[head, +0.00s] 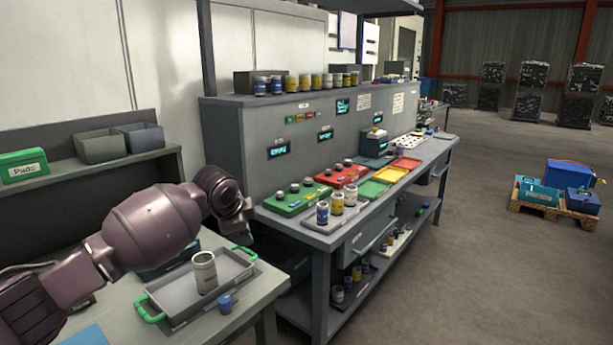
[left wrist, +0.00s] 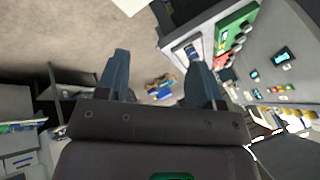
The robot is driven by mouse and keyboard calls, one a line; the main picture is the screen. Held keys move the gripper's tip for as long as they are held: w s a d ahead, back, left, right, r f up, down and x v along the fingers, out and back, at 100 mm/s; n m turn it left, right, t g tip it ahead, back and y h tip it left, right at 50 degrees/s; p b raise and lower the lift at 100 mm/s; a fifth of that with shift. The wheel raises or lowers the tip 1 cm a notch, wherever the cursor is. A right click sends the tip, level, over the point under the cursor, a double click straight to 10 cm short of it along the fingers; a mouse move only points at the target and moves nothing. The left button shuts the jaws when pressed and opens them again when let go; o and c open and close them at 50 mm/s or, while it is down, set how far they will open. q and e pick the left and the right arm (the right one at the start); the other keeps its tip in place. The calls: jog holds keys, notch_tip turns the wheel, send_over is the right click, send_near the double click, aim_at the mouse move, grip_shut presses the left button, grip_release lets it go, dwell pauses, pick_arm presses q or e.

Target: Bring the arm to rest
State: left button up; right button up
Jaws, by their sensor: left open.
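My left arm comes in from the left in the head view, raised above the near table, its wrist end close to the corner of the grey workbench. The fingers of my left gripper cannot be made out in the head view. In the left wrist view my left gripper (left wrist: 160,77) is open, its two dark blue fingers wide apart. Nothing is held between them; only the floor and a distant blue load show in the gap. My right arm is not in view.
The grey workbench (head: 320,240) carries red, green and yellow trays. A loaded pallet (head: 540,210) stands on open floor at right.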

pick_arm(q)
jog(key=s+d+f+n+t+h, duration=0.5)
jog(key=s+f+t, duration=0.1)
jog(key=s+t, duration=0.1)
jog(key=s+a+f+n+y, duration=0.2)
jog(key=s+a+f, duration=0.3)
jog(key=s+f, duration=0.3)
jog(key=s+a+f+n+g+y, duration=0.1)
jog(key=s+a+f+n, duration=0.3)
jog(key=s+f, duration=0.5)
jog(key=s+a+f+n+g+y, duration=0.1)
jog(key=s+a+f+n+y, duration=0.2)
jog(key=s, duration=1.8)
jog(key=a+f+y, duration=0.1)
jog(key=a+f, duration=0.3)
jog(key=f, duration=0.2)
jog(key=shift+a, duration=0.3)
